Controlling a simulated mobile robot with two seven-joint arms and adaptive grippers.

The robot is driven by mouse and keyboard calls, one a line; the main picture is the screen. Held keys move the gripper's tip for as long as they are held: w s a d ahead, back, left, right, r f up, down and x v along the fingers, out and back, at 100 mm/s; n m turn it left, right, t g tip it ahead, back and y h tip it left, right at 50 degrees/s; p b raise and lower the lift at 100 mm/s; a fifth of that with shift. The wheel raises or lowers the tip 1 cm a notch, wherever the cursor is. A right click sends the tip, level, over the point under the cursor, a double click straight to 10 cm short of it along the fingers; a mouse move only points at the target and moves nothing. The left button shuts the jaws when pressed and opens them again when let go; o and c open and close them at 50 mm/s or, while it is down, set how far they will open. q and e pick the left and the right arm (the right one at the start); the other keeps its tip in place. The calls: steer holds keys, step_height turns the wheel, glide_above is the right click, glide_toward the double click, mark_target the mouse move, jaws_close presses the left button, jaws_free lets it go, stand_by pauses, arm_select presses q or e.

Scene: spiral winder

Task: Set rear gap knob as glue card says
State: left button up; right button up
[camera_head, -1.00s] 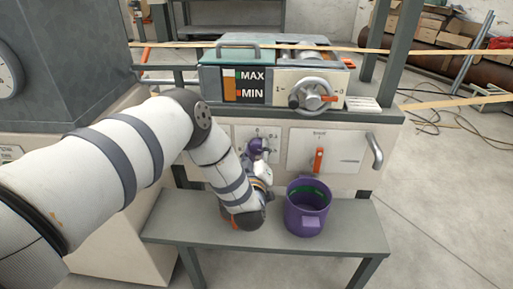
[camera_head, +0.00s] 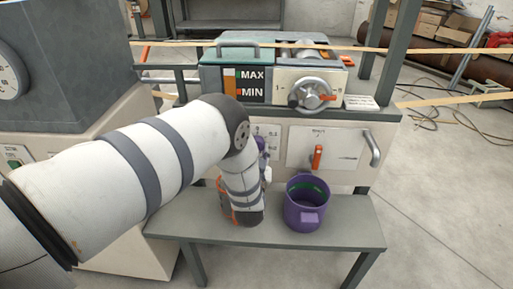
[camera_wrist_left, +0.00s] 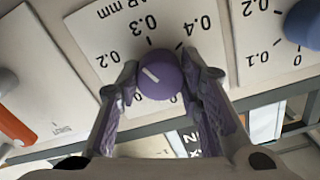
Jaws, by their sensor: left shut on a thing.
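The purple gap knob (camera_wrist_left: 160,75) sits on a white dial plate (camera_wrist_left: 88,30) whose upside-down print ends in "AR mm". Its figures 0.2, 0.3 and 0.4 show. A short white mark is on the knob's face, left of its middle; I cannot tell its exact reading. My left gripper (camera_wrist_left: 164,77) is shut on the knob, one finger each side. In the head view my forearm hides most of the knob and gripper; a bit of purple (camera_head: 262,144) shows. A small printed card (camera_head: 362,103) lies on the machine top, its text unreadable. My right gripper is not in view.
A blue knob (camera_wrist_left: 303,22) with its own dial is beside, at the right in the wrist view. An orange lever (camera_head: 318,157) and grey handle (camera_head: 373,150) are on the front panel. A purple pot (camera_head: 306,203) stands on the bench (camera_head: 350,228). A handwheel (camera_head: 311,94) is above.

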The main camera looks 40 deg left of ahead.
arm_select(q)
steer(key=shift+m, duration=2.3)
steer(key=o, duration=1.2)
steer(key=shift+c, duration=0.2)
steer(key=shift+s, duration=0.1)
steer(key=v, duration=1.2)
